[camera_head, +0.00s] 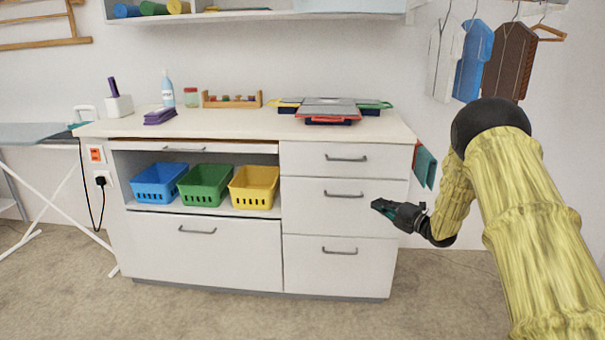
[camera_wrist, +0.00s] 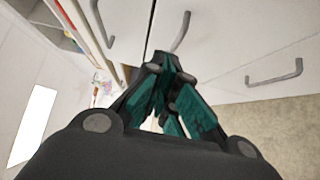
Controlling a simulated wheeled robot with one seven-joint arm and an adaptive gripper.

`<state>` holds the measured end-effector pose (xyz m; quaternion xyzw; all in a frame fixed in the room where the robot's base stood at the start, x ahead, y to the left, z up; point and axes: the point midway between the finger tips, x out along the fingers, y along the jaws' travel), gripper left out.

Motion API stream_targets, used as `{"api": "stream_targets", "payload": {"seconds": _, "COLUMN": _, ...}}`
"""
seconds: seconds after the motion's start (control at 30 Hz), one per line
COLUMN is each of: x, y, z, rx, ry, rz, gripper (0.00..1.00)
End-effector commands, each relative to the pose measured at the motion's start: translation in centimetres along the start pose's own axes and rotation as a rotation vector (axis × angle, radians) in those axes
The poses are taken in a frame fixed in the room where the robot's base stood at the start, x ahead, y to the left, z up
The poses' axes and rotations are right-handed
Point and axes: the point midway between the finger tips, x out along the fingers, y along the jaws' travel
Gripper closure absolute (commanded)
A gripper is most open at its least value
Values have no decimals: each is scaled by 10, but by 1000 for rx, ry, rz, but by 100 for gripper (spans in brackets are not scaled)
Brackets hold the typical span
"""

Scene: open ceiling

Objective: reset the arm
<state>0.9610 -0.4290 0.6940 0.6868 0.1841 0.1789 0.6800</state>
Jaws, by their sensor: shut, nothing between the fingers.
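My gripper (camera_head: 384,207) is shut and empty, in front of the white cabinet's right-hand drawers in the head view. Its fingers point left, near the middle drawer (camera_head: 311,206) and a little right of that drawer's handle. In the wrist view the dark and teal fingers of my gripper (camera_wrist: 165,66) come together at their tips, with drawer fronts and handles beyond. My arm, in a yellow sleeve, bends down along the right side of the head view. Whether the fingertips touch the drawer front cannot be told.
Blue (camera_head: 158,184), green (camera_head: 204,187) and yellow (camera_head: 254,188) baskets sit on the open shelf. An ironing board (camera_head: 32,133) stands left. Clothes hang on the right wall. The floor in front is clear.

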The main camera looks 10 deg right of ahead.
Motion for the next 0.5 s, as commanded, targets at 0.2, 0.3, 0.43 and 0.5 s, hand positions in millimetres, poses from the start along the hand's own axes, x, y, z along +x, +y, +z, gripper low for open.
{"api": "stream_targets", "payload": {"seconds": 0.2, "x": -8, "y": -69, "z": -32, "rx": 214, "ry": -83, "rz": -82, "gripper": 100}}
{"api": "stream_targets", "payload": {"seconds": 0.3, "x": -21, "y": -119, "z": -58, "rx": 376, "ry": -159, "rz": -146, "gripper": 100}}
{"api": "stream_targets", "payload": {"seconds": 0.43, "x": -45, "y": -180, "z": -95, "rx": 576, "ry": -263, "rz": -230, "gripper": 100}}
{"api": "stream_targets", "payload": {"seconds": 0.5, "x": -60, "y": -211, "z": -116, "rx": 679, "ry": -322, "rz": -276, "gripper": 100}}
